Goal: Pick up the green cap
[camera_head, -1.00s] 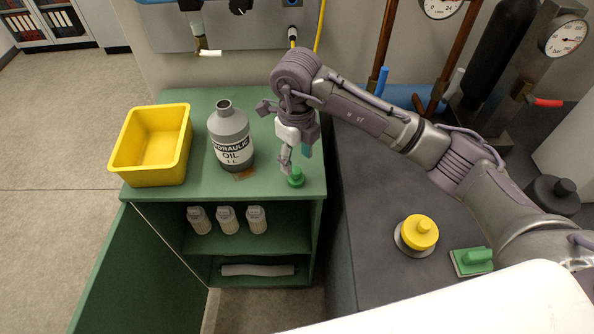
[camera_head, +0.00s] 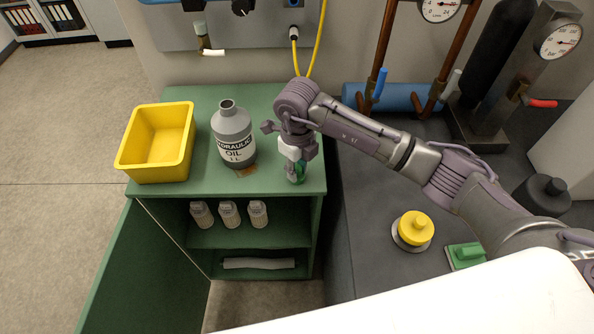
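The green cap (camera_head: 296,179) sits on the green cabinet top (camera_head: 200,101), close to its front right corner. My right gripper (camera_head: 297,171) points down right at the cap, with its fingers around or beside it and partly hiding it. I cannot tell whether the fingers touch the cap. A grey hydraulic oil bottle (camera_head: 232,137), open at the top, stands to the left of the gripper. My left gripper is not in view.
A yellow bin (camera_head: 157,144) stands at the cabinet's left end. Several light canisters (camera_head: 229,214) stand on the shelf below. On the dark bench to the right are a yellow knob (camera_head: 415,229) and a green block (camera_head: 466,255). Gauges and pipes stand behind.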

